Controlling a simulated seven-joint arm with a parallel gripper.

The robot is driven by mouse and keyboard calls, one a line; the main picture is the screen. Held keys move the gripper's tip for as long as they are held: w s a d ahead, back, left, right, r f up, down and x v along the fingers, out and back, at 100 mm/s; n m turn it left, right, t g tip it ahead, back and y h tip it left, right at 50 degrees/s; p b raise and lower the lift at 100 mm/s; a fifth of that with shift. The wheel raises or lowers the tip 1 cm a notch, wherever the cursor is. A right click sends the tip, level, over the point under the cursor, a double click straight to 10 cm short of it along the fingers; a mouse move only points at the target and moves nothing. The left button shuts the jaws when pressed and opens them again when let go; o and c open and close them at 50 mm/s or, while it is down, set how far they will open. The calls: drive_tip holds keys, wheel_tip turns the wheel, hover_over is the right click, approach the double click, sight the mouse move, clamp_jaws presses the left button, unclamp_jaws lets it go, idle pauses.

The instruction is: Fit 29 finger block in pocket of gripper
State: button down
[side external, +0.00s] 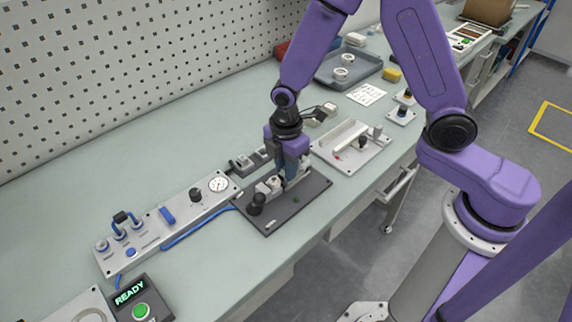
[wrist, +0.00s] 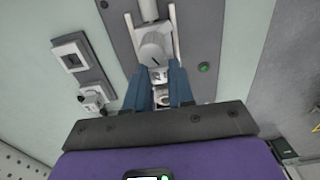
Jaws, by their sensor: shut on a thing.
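My gripper (side external: 291,178) points down over the dark plate (side external: 285,214), low beside the grey fixture on it. In the wrist view its two blue fingers (wrist: 159,76) are shut on a small light-grey piece (wrist: 158,74), which seems to be the finger block. The pale grey body of the task's gripper (wrist: 155,45) lies on the dark plate just ahead of the fingertips. The block and that body look very close together. My fingers hide the pocket, so I cannot tell whether the block sits in it.
A black knob (side external: 256,202) stands at the plate's near left end. A panel with a gauge (side external: 218,184) and blue hose lies to the left. A light plate with a clamp (side external: 350,146) lies to the right. A box reads READY (side external: 130,292) at the front.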

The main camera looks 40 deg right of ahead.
drive_tip(key=c, duration=0.9)
unclamp_jaws()
drive_tip(key=shift+r, duration=0.1)
wheel_tip(320, 180, up, 17)
drive_tip(key=s+d+f+m, duration=0.1)
drive_tip(key=s+d, duration=0.3)
drive_tip(key=s, duration=0.7)
drive_tip(key=s+d+f+m, duration=0.1)
drive_tip(key=s+d+m, duration=0.3)
drive_tip(key=s, duration=0.7)
drive_tip(key=shift+s+d+f, duration=0.2)
drive_tip(key=shift+s+d, duration=0.15)
drive_tip(key=shift+d, duration=0.4)
